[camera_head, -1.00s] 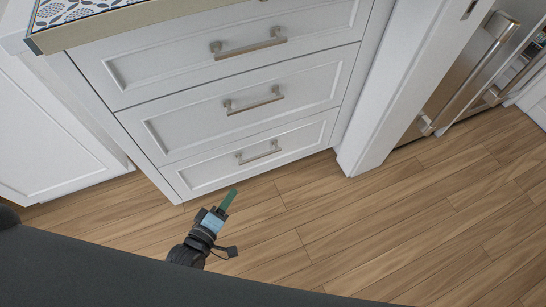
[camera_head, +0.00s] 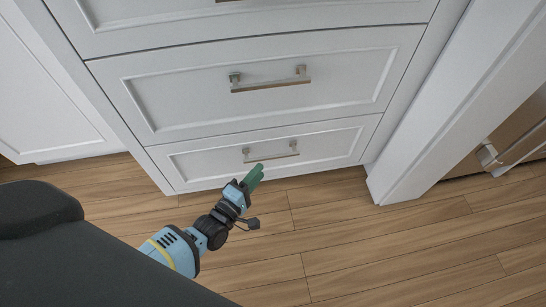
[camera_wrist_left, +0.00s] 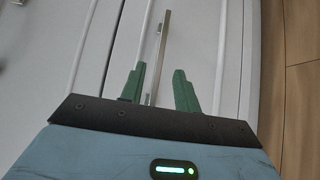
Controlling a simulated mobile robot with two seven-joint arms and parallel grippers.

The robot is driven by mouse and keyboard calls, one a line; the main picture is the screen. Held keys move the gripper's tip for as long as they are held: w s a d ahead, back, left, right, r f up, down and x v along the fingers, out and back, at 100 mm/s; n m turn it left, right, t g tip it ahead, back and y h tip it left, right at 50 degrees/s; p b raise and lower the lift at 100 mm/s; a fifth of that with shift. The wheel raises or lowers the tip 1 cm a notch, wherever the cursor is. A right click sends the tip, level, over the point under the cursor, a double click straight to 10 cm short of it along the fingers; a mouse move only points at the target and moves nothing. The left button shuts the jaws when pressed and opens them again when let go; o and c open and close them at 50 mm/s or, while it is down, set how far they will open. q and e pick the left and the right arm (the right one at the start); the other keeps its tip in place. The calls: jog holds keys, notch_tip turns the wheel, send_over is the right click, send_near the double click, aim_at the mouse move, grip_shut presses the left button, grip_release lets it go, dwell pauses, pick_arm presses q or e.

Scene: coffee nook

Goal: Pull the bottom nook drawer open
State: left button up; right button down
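The bottom nook drawer (camera_head: 310,153) is a white panelled front, flush with the cabinet and closed. Its metal bar handle (camera_head: 271,157) lies just beyond my left gripper (camera_head: 254,177) in the head view. In the left wrist view the left gripper (camera_wrist_left: 160,90) is open, with its two green fingers apart. The handle bar (camera_wrist_left: 162,45) runs lengthwise and its near end shows between the fingertips. I cannot tell the depth between bar and fingers, but they do not appear shut on it. My right gripper is not in view.
The middle drawer (camera_head: 340,85), with its own handle (camera_head: 270,86), is closed above. A white cabinet (camera_head: 50,100) stands at left and a white side panel (camera_head: 420,110) at right. The wood floor (camera_head: 380,240) in front is clear.

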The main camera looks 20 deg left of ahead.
aim_at(270, 159)
pick_arm(q)
jog(key=w+b, duration=0.1)
jog(key=w, duration=0.2)
jog(key=w+d+b, duration=0.1)
jog(key=w, duration=0.2)
jog(key=shift+w+d+f, duration=0.1)
jog(key=shift+w+d, duration=0.05)
jog(key=shift+w, duration=0.1)
jog(key=shift+w+d, duration=0.1)
jog(key=shift+w, duration=0.45)
jog(key=c, duration=0.6)
grip_shut()
